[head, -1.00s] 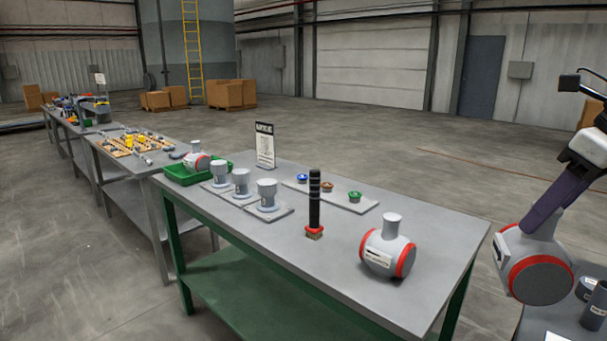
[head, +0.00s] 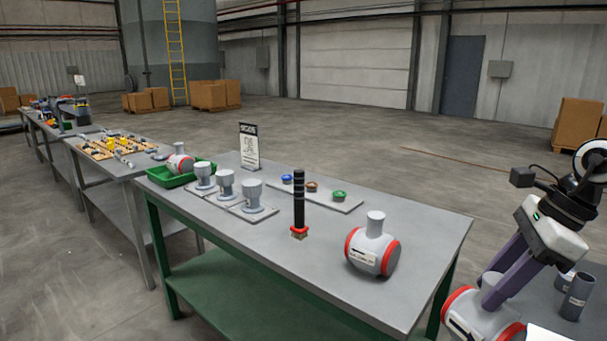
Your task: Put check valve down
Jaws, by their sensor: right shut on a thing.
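My right gripper (head: 497,285) comes in from the right and its purple fingers are shut on the neck of a grey check valve with red end bands (head: 480,318). The held valve is at the lower right, partly cut off by the bottom edge of the picture, in front of the near table's right end. Whether it touches anything below cannot be told. A second, similar grey valve with red bands and a label (head: 372,246) lies on the grey table (head: 330,262), its neck up. My left gripper is not in view.
A black ringed rod (head: 299,205) stands on the table. Grey flanged cups (head: 252,194), a plate with coloured caps (head: 325,199), a sign (head: 249,147) and a green tray (head: 160,179) with another valve lie behind. Dark cylinders (head: 578,297) stand on a surface at the right.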

